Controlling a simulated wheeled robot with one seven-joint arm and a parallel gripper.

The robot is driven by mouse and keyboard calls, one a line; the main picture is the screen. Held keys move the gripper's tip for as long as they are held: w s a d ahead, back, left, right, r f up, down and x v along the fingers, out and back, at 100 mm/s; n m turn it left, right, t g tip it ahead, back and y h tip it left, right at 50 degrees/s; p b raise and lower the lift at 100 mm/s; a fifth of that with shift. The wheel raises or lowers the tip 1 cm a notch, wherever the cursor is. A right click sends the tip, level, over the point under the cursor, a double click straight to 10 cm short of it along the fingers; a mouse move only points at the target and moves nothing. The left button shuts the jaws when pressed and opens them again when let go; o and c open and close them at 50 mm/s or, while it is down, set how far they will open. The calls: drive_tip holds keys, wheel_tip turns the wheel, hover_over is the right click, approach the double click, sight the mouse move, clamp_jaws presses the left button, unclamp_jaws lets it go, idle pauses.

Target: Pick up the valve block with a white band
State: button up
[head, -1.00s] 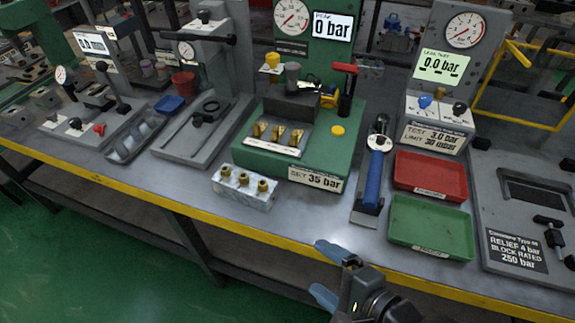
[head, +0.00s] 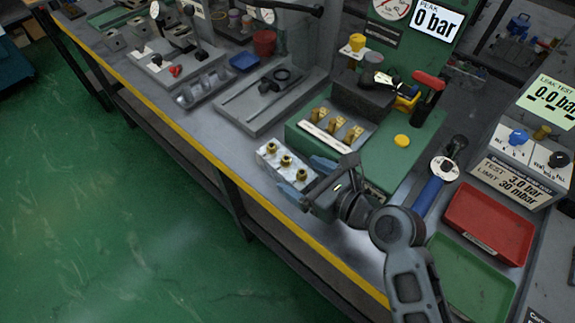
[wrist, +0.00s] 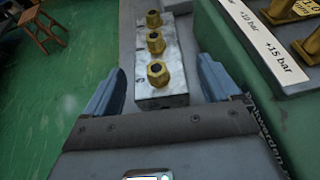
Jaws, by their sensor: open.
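A silver-grey valve block (head: 284,163) with three brass fittings on top stands on the bench, just in front of the green test stand. I cannot make out a white band on it. My gripper (head: 305,178) is open at the block's near end. In the wrist view the block (wrist: 165,82) lies lengthwise away from me, and its near end shows between the two blue-grey fingers, with a gap on each side. I cannot tell whether the fingertips are down at its height or above it. The fingers hold nothing.
The green test stand (head: 385,160) rises close on the block's right. The bench's yellow front edge (head: 205,150) is close on the left. A blue-handled tool (head: 430,195), a red tray (head: 488,222) and a green tray (head: 470,285) lie to the right. Grey blocks (head: 115,40) stand far left.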

sight(293, 169)
drive_tip(key=shift+x, duration=1.8)
drive_tip(key=shift+c, duration=0.4)
clamp_jaws()
drive_tip(key=shift+r, duration=0.1)
